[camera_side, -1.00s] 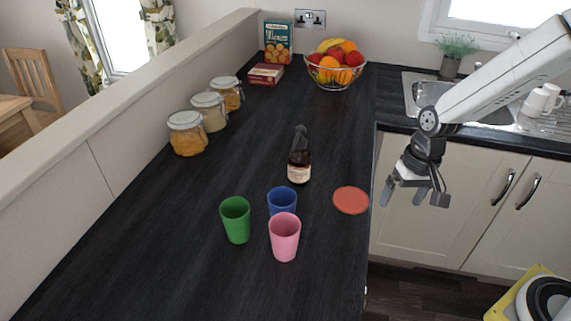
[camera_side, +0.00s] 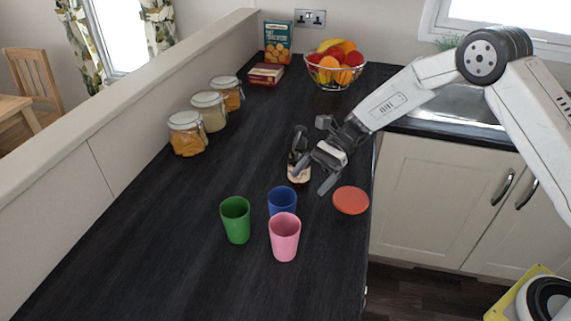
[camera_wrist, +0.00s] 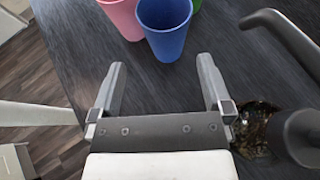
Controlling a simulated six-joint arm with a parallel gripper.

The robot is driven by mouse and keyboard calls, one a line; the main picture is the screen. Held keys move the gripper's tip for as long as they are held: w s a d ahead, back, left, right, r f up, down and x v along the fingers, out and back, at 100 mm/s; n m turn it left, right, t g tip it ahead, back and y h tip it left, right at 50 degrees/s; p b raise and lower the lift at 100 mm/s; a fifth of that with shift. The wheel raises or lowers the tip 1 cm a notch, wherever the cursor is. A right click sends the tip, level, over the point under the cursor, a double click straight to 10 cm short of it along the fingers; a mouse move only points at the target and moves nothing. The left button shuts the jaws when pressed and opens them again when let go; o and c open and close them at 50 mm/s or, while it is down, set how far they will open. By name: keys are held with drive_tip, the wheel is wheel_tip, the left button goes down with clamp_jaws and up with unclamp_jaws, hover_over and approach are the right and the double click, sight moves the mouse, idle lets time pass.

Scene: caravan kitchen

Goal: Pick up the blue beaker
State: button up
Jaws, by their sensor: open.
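The blue beaker (camera_side: 282,200) stands upright on the dark worktop, partly hidden in the side view by the pink beaker (camera_side: 285,238) in front of it. The green beaker (camera_side: 236,220) stands to their left. In the wrist view the blue beaker (camera_wrist: 165,28) is at the top, beyond my fingertips. The pink beaker (camera_wrist: 122,14) is left of it there, and a bit of the green beaker (camera_wrist: 196,5) shows behind. My gripper (camera_side: 313,178) is open and empty, above the worktop behind and right of the blue beaker. Its fingers (camera_wrist: 163,75) show apart in the wrist view.
A dark pump bottle (camera_side: 299,170) stands close beside my gripper, partly hidden by it; its pump (camera_wrist: 285,40) is at the right of the wrist view. A red-orange disc (camera_side: 351,200) lies near the worktop edge. Jars (camera_side: 188,134) and a fruit bowl (camera_side: 335,72) stand farther back.

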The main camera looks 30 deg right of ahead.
sight(292, 193)
drive_tip(key=shift+w+a+y, duration=0.1)
drive_tip(key=shift+w+y, duration=0.2)
drive_tip(key=shift+a, duration=0.1)
drive_tip(key=shift+x, duration=1.25)
drive_tip(key=shift+x, duration=2.6)
drive_tip(key=shift+r, duration=0.1)
drive_tip(key=c, duration=1)
drive_tip(key=shift+o, duration=0.2)
